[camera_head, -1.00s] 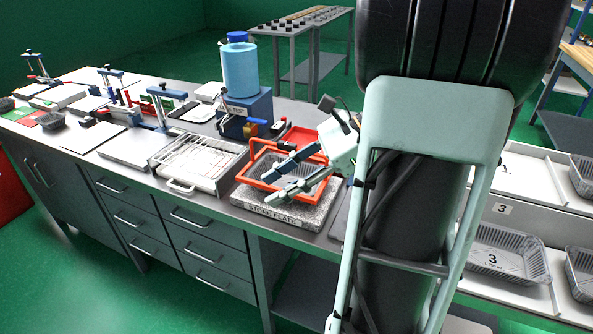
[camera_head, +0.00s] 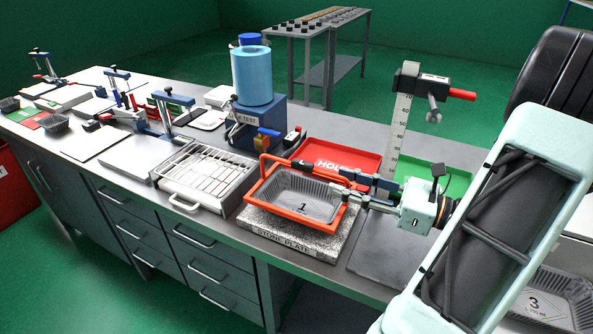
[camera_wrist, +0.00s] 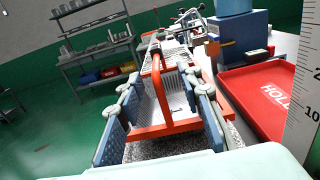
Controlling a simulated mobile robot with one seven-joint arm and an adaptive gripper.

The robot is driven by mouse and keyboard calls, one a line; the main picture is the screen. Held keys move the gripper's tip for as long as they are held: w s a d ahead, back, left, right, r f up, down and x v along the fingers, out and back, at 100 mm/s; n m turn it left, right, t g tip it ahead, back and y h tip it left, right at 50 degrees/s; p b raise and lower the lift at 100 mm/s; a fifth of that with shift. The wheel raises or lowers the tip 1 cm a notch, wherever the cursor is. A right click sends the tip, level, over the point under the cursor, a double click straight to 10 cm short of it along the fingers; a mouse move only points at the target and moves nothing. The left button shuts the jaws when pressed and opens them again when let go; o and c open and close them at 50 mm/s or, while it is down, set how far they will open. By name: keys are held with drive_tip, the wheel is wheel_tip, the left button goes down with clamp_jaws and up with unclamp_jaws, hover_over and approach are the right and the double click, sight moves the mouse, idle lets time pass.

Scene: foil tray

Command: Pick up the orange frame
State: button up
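The near end and the upright handle show between the pads. I cannot tell whether either pad touches the frame.
A wire-slot rack (camera_head: 205,172) stands left of the stone plate. The blue test stand (camera_head: 258,125) with its cylinder is behind. A red tray (camera_head: 338,160) and an upright ruler post (camera_head: 398,125) stand behind my gripper. Bare grey bench lies right of the plate.

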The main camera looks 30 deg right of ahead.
sight(313, 169)
drive_tip(key=x, duration=0.4)
drive_tip(key=shift+w+a, duration=0.15)
drive_tip(key=shift+a, duration=0.25)
drive_tip(key=x, duration=0.2)
drive_tip(key=r+x, duration=0.1)
drive_tip(key=x, duration=0.2)
drive_tip(key=shift+w+a+r+b, duration=0.1)
drive_tip(key=shift+w+b, duration=0.15)
drive_tip(key=shift+b, duration=0.05)
drive_tip(key=shift+c, duration=0.2)
clamp_jaws()
